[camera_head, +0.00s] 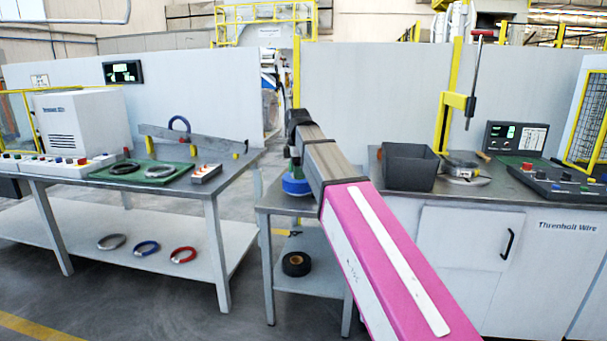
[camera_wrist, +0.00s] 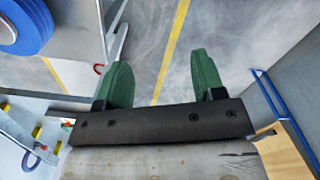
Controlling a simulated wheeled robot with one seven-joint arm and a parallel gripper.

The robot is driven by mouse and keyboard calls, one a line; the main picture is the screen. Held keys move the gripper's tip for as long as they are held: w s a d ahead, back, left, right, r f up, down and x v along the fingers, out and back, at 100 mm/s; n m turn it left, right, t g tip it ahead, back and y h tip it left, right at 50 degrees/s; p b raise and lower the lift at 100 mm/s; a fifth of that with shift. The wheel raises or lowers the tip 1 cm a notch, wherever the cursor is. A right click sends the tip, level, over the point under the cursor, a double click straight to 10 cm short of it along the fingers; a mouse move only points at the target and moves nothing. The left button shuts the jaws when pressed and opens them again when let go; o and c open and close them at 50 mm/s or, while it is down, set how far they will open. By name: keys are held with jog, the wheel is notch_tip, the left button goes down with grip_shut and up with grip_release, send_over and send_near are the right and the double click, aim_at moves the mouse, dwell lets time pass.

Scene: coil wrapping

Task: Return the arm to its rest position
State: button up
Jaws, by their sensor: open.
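My arm reaches forward from the lower right in the head view, over the small grey table (camera_head: 272,206). My gripper (camera_wrist: 160,60) shows in the wrist view with its two green fingers spread apart. Nothing is between the fingers; grey floor with a yellow line lies beyond them. In the head view the gripper is mostly hidden behind the arm's far end. A blue roll (camera_head: 296,186) lies on the small table, close by the arm's end in the picture. It also shows at the upper left of the wrist view (camera_wrist: 32,28), apart from the fingers.
The left workbench (camera_head: 222,172) holds a green mat with coils; more coils lie on its lower shelf (camera_head: 88,228). A black roll (camera_head: 296,263) sits on the small table's shelf. The right counter (camera_head: 470,196) carries a dark bin (camera_head: 409,167) and a control panel (camera_head: 556,180).

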jog(key=s+d+f+m, duration=0.3)
jog(key=d+f+m, duration=0.25)
jog(key=f, duration=0.65)
jog(key=s+d+f+m, duration=0.35)
jog(key=d+f, duration=0.25)
jog(key=f, duration=0.5)
jog(key=s+d+f+m, duration=0.4)
jog(key=s+f+m, duration=0.1)
jog(key=f, duration=0.3)
jog(key=s+d+f+m, duration=0.5)
jog(key=s+f+m, duration=0.1)
jog(key=f, duration=0.2)
jog(key=shift+s+d+f, duration=0.2)
jog(key=shift+d+f, duration=0.05)
jog(key=shift+f, duration=0.05)
